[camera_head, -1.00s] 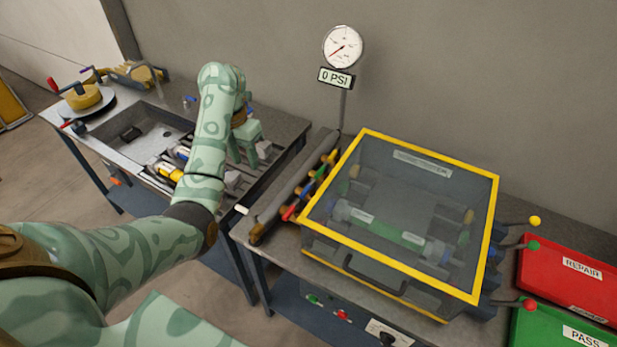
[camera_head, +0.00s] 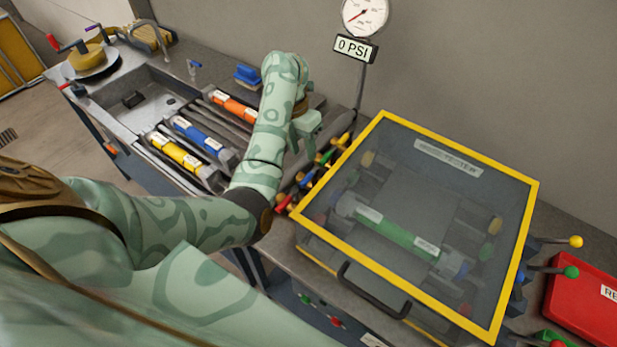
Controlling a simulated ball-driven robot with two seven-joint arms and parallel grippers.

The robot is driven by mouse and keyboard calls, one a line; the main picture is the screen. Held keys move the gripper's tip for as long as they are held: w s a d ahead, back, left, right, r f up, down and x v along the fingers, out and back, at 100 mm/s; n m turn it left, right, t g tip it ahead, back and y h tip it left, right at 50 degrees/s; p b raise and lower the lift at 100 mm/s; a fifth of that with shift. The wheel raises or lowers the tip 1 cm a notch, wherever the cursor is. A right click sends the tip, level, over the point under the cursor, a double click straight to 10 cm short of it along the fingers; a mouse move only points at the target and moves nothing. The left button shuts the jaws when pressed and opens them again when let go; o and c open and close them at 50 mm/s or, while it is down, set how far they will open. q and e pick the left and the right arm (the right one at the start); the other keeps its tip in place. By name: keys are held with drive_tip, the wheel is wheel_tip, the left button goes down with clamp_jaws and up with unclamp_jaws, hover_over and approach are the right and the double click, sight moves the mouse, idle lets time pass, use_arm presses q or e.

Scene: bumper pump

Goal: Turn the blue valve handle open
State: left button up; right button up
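A row of small coloured valve handles (camera_head: 325,157) runs along the left side of the yellow-framed test box. A small blue handle (camera_head: 307,178) appears among them, partly crowded by its red, yellow and green neighbours. My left gripper (camera_head: 306,132) hangs just left of the far end of this row, apart from the blue handle as far as I can see. My own forearm and wrist hide part of the row's left side. The gripper's fingers point away and down, and their opening is unclear. My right gripper is out of view.
The test box (camera_head: 530,225) has a clear lid over a green cylinder (camera_head: 395,232). A gauge (camera_head: 364,14) reading 0 PSI stands behind. Left are a sink (camera_head: 140,98) and orange, blue and yellow cylinders (camera_head: 195,137). A red tray (camera_head: 585,300) lies right.

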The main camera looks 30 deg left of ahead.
sight(308, 175)
use_arm(q)
drive_tip(key=f+b, duration=0.1)
drive_tip(key=f, duration=0.3)
drive_tip(key=d+f+b, duration=0.1)
drive_tip(key=f, duration=0.1)
drive_tip(key=shift+b, duration=0.35)
drive_tip(key=shift+d+f+b, duration=0.25)
drive_tip(key=shift+f+b, duration=0.05)
drive_tip(key=shift+f, duration=0.5)
clamp_jaws()
